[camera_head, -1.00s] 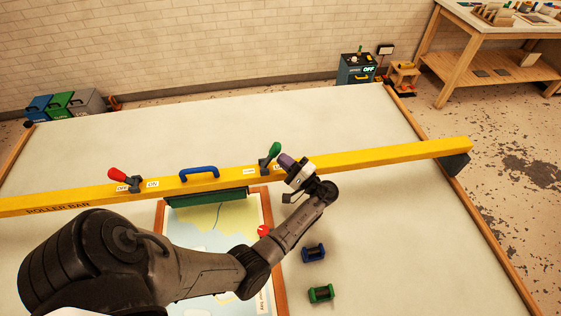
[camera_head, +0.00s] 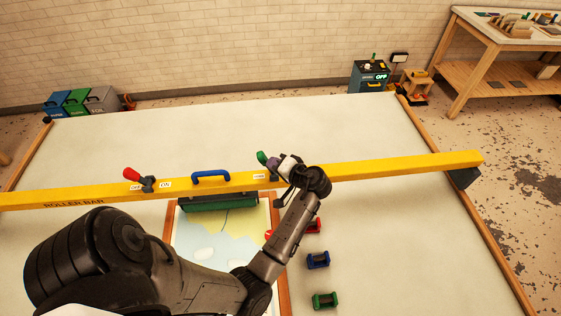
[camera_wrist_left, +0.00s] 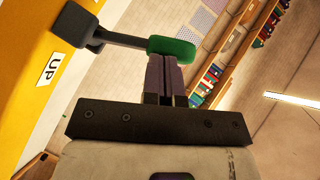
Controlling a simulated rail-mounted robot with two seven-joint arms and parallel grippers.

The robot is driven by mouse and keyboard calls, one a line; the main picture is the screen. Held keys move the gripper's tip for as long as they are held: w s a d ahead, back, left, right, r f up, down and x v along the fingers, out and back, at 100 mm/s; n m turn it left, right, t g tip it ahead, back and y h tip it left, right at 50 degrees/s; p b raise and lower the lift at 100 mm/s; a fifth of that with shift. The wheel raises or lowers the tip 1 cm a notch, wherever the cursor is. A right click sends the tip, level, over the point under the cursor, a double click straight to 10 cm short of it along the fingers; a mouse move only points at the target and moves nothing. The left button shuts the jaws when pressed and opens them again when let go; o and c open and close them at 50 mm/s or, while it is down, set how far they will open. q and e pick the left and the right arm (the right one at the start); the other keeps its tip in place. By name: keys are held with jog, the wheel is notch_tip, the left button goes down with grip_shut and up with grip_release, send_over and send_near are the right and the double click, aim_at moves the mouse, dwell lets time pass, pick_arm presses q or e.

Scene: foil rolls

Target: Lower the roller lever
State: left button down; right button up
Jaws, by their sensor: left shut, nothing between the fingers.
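The roller lever with the green knob (camera_head: 262,157) stands on the yellow roller bar (camera_head: 400,168) and leans left in the head view. In the left wrist view its green knob (camera_wrist_left: 172,47) sits just beyond my fingertips, on a dark arm running left to a pivot block. A white "UP" label (camera_wrist_left: 48,70) is on the yellow bar below it. My left gripper (camera_head: 273,161) is shut and empty, right beside the knob; its fingers (camera_wrist_left: 165,80) look close against it, but contact cannot be told. The green roller (camera_head: 218,203) hangs under the bar. My right gripper is not in view.
A red lever (camera_head: 132,175) with OFF and ON labels and a blue handle (camera_head: 210,176) are on the bar to the left. Red (camera_head: 314,226), blue (camera_head: 318,260) and green spools (camera_head: 325,300) lie on the table right of the framed map. The far table is clear.

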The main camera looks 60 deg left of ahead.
pick_arm(q)
jog(key=shift+s+a+t+h, duration=0.15)
jog(key=shift+s+t+h, duration=0.15)
jog(key=shift+s, duration=0.15)
jog(key=shift+s+a+f+p, duration=0.1)
jog(key=shift+s+p, duration=0.15)
jog(key=shift+p, duration=0.15)
jog(key=shift+s, duration=0.15)
